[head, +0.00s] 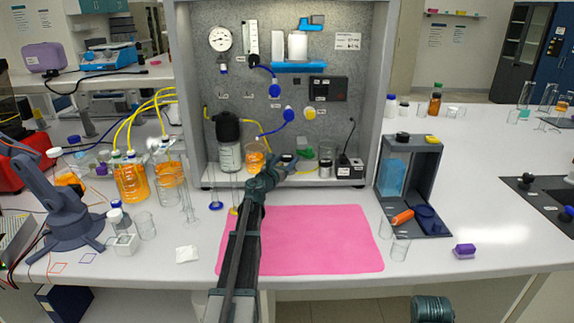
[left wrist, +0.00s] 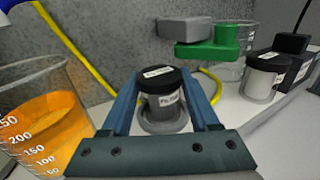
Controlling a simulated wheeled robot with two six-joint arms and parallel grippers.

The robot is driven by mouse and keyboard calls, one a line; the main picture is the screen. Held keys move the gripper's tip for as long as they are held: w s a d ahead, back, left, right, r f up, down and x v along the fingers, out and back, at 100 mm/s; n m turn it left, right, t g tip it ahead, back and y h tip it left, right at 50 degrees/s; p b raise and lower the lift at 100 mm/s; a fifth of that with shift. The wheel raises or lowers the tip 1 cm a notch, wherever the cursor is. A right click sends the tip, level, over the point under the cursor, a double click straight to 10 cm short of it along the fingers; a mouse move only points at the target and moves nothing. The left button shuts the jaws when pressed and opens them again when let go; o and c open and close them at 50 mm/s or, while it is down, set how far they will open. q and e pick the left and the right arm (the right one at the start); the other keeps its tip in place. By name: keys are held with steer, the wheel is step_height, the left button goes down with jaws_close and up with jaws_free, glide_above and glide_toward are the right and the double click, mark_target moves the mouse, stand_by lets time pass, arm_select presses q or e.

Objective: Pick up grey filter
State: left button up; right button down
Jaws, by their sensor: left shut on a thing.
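The grey filter (left wrist: 162,112), a small dark grey cylinder with a black lid and white labels, stands upright between the blue fingers of my left gripper in the left wrist view. A round grey base shows around its foot; I cannot tell whether the filter is lifted from it. My left gripper (left wrist: 165,100) is shut on the filter. In the head view my left gripper (head: 284,163) reaches over the rig's shelf, and its fingers partly hide the filter. My right gripper is not in view.
A beaker of orange liquid (left wrist: 45,115) stands close left of the gripper. A green clamp-like part (left wrist: 215,50) is just behind, and a grey jar with a black lid (left wrist: 262,78) stands to the right. The pink mat (head: 320,240) in front is clear apart from my arm.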

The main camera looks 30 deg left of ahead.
arm_select(q)
steer(key=shift+c, duration=1.1)
